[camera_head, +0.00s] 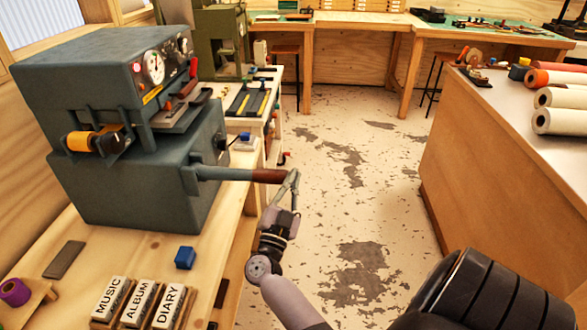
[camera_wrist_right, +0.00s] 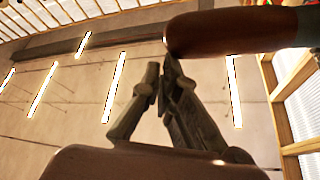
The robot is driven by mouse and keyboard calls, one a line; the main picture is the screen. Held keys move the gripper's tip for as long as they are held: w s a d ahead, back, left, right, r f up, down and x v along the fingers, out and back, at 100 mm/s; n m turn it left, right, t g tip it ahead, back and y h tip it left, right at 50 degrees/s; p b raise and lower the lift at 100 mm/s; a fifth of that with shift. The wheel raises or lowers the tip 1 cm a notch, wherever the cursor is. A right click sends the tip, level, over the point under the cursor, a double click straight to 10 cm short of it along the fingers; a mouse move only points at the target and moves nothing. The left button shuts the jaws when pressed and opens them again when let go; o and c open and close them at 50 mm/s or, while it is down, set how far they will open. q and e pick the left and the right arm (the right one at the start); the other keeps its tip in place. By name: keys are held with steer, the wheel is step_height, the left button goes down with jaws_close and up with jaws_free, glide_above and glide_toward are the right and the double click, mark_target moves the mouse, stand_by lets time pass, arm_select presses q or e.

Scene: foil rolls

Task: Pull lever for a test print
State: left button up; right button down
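The lever (camera_head: 225,174) sticks out to the right from the grey-blue press (camera_head: 140,185) on the wooden bench, roughly level. It has a grey shaft and a red-brown grip (camera_head: 268,176). My right gripper (camera_head: 293,178) is at the free end of the grip, coming up from below. In the right wrist view the brown grip (camera_wrist_right: 225,33) lies above and right of my right gripper (camera_wrist_right: 162,78). Its fingers are drawn together with nothing seen between them. The tips are close to the grip's end; I cannot tell whether they touch. My left gripper is not in view.
On the bench are a blue cube (camera_head: 185,258), labelled blocks (camera_head: 139,302) and a purple roll (camera_head: 14,292). A side counter (camera_head: 500,160) with foil rolls (camera_head: 560,120) stands at the right. The floor (camera_head: 350,200) between is clear.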

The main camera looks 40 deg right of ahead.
steer(key=shift+w+a+f, duration=0.1)
steer(key=shift+f, duration=0.35)
stand_by(0.3)
steer(key=v, duration=0.7)
steer(key=shift+s+r, duration=0.2)
steer(key=shift+r, duration=0.05)
stand_by(1.1)
